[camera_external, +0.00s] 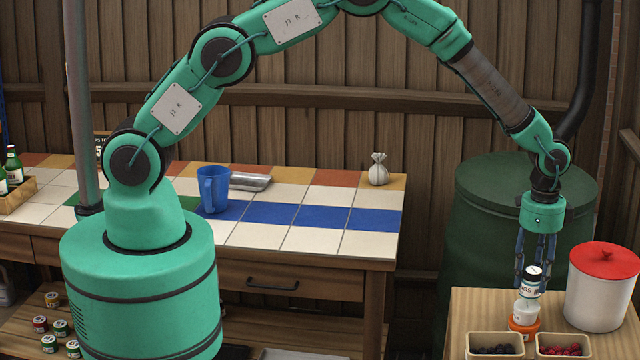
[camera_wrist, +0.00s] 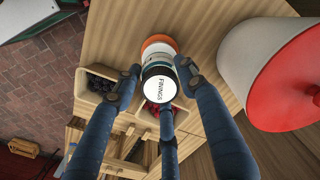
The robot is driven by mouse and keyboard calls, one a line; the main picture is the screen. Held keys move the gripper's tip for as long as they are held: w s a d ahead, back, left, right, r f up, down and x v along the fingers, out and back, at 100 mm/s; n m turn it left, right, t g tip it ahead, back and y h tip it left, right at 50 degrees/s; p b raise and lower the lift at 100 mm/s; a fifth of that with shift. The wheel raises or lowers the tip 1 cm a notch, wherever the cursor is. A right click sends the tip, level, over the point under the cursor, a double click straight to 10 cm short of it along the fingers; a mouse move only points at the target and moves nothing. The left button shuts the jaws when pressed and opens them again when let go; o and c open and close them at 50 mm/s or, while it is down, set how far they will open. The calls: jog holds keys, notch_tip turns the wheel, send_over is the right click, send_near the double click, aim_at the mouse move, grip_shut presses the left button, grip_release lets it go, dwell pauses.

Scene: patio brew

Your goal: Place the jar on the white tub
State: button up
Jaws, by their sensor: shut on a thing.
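A small jar (camera_external: 531,284) with a black rim and a white top lettered "FININGS" is held upright, or nearly so, in my gripper (camera_external: 533,270). The fingers close around the jar (camera_wrist: 159,88) in the wrist view. Directly below it stands a small white tub (camera_external: 526,312), which rests on an orange piece (camera_external: 523,327) on the small wooden table. The white tub (camera_wrist: 158,51) is partly hidden behind the jar in the wrist view. I cannot tell whether the jar touches the tub.
A large white bucket with a red lid (camera_external: 598,290) stands close on the right. Boxes of dark berries (camera_external: 494,347) and red berries (camera_external: 563,347) sit at the table's front. A green barrel (camera_external: 480,225) stands behind. A tiled counter (camera_external: 300,240) is to the left.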

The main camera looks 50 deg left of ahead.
aim_at(533, 270)
jog(key=shift+f, duration=1)
jog(key=shift+f, duration=0.1)
jog(key=o, duration=1.3)
jog(key=shift+c, duration=0.2)
notch_tip(533, 270, up, 12)
jog(key=shift+r+p, duration=0.1)
jog(key=shift+p, duration=0.75)
